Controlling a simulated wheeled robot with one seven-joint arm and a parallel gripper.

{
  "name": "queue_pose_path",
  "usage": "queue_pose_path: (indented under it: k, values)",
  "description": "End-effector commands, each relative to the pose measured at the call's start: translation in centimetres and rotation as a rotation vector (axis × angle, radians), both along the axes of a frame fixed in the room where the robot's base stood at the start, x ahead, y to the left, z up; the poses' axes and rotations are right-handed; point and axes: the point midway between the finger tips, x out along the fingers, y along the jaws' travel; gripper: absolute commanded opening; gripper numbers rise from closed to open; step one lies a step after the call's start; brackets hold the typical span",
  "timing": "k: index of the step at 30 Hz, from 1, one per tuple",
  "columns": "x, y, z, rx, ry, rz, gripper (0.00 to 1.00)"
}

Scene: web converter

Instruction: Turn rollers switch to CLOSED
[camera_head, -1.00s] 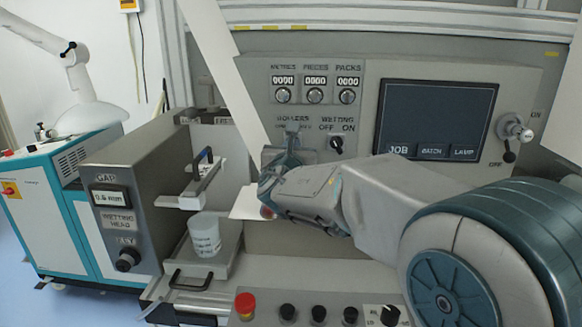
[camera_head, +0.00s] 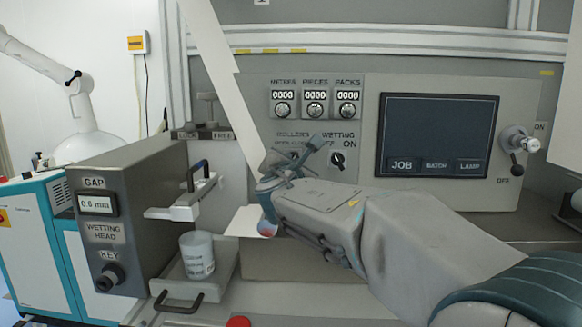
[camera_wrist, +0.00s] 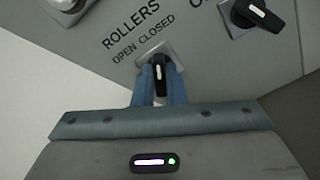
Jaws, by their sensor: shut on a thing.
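The rollers switch is a small black knob (camera_wrist: 160,79) with a white mark, on a square plate under the words ROLLERS, OPEN and CLOSED in the wrist view. The white mark lies roughly in line with the word CLOSED above it. My gripper (camera_wrist: 158,84) has one blue finger on each side of the knob and is shut on it. In the head view my gripper (camera_head: 294,158) is at the panel below the ROLLERS label, tilted, and it hides the knob.
The wetting switch (camera_head: 338,160) is close on the right; it also shows in the wrist view (camera_wrist: 256,13). A dark screen (camera_head: 437,135) and a lever (camera_head: 518,150) are farther right. A white cup (camera_head: 197,256) stands on a tray at lower left.

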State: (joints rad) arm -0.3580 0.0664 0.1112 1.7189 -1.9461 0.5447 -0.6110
Motion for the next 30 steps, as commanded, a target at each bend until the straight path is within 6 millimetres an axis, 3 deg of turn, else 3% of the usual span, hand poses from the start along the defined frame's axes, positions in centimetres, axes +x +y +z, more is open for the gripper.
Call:
queue_pose_path:
  k: [9, 10, 12, 23, 30]
  values:
    - [0.0, 0.1, 0.0, 0.004, 0.002, 0.001, 0.0]
    - [0.0, 0.1, 0.0, 0.004, 0.001, 0.002, 0.19]
    - [0.0, 0.1, 0.0, 0.003, 0.002, 0.001, 0.33]
    - [-0.5, 0.0, 0.0, 0.003, -0.001, 0.001, 0.33]
    - [-4.1, 0.1, 0.1, 0.004, -0.002, 0.001, 0.33]
